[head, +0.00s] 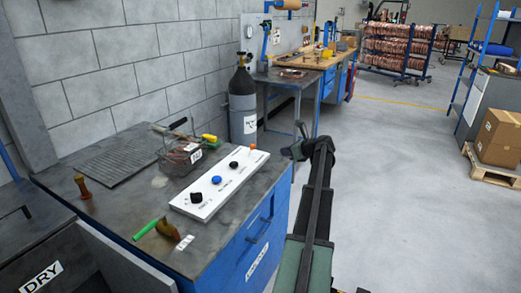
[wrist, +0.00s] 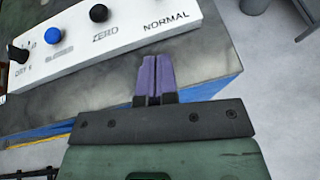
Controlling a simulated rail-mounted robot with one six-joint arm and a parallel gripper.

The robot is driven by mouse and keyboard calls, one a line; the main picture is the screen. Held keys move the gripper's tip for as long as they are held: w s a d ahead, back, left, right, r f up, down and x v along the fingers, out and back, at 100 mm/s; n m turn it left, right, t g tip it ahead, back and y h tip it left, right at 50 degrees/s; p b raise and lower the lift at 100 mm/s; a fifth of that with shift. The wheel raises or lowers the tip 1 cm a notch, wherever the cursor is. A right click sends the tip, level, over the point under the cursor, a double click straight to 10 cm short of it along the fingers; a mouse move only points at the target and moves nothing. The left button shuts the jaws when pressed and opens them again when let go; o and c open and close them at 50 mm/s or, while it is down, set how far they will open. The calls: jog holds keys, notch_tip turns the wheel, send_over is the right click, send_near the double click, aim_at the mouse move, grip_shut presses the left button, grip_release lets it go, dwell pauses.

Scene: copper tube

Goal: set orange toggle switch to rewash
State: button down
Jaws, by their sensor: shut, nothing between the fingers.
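The orange toggle switch (head: 253,147) stands at the far right end of the white control panel (head: 190,208) on the workbench. Its exact lean is too small to tell. In the wrist view the panel (wrist: 130,47) shows a NORMAL label at its right end; the toggle is outside that frame, and I see no rewash label. My gripper (head: 297,149) is to the right of the panel, beyond the bench edge. In the wrist view its purple fingers (wrist: 154,76) are shut and empty, apart from the panel's front edge.
The panel also carries a blue knob (head: 216,180) and two black knobs. A wire basket (head: 181,154), a green tube (head: 146,228) and brown pieces lie on the bench (head: 120,210). A gas cylinder (head: 242,103) stands behind.

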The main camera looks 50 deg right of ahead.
aim_at(253, 147)
jog(key=b+x, duration=0.1)
jog(key=x, duration=0.2)
jog(key=b+x, duration=0.2)
jog(key=x, duration=0.1)
jog(key=b+x, duration=0.1)
jog(key=x, duration=0.2)
jog(key=shift+f, duration=0.3)
jog(key=w, duration=0.2)
jog(key=w+r+p, duration=0.1)
jog(key=w, duration=0.1)
jog(key=shift+r, duration=0.25)
jog(key=shift+w, duration=0.35)
jog(key=shift+a, duration=0.1)
